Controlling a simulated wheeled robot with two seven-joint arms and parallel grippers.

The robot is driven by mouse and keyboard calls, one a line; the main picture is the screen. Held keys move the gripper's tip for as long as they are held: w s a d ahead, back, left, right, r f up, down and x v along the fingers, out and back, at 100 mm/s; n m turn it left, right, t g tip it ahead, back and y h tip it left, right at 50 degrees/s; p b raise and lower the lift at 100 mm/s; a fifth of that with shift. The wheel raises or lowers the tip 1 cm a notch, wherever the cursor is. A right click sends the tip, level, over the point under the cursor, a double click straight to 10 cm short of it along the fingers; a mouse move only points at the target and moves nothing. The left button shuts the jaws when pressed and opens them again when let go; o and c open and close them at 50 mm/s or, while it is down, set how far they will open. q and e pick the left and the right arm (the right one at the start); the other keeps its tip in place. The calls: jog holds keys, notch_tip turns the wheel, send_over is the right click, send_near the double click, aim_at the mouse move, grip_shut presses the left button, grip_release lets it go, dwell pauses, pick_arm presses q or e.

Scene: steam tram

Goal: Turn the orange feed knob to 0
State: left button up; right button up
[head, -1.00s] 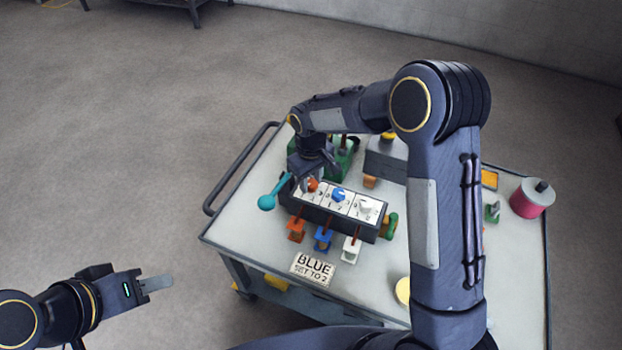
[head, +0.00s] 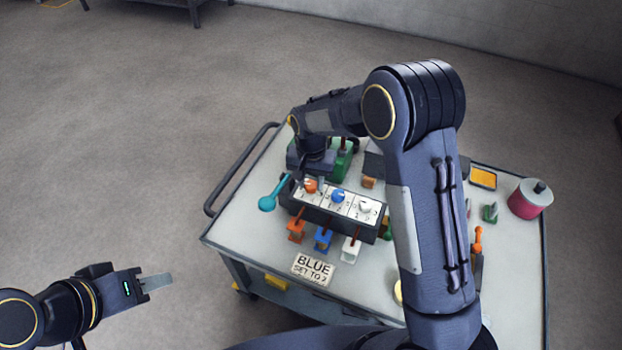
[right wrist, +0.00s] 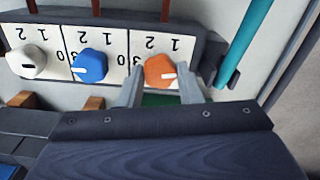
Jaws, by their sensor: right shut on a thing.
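The orange knob (head: 310,186) sits at the left end of the panel (head: 338,199) in the head view. In the right wrist view the orange knob (right wrist: 158,71) has its white pointer aimed right, below the printed 1, towards a finger. My right gripper (head: 311,184) comes down from above, one finger on each side of the knob, and is shut on it; the fingers also show in the right wrist view (right wrist: 161,78). The scale mark beyond the right-hand finger is hidden.
A blue knob (head: 338,195) and a white knob (head: 364,205) share the panel. A teal lever (head: 268,201) stands close to its left end.

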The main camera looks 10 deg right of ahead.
aim_at(311, 184)
jog(key=shift+m, duration=1.1)
jog(key=o, duration=1)
jog(key=shift+r, duration=0.1)
notch_tip(311, 184, up, 7)
jog(key=shift+p, duration=0.6)
jog(key=shift+r, duration=0.35)
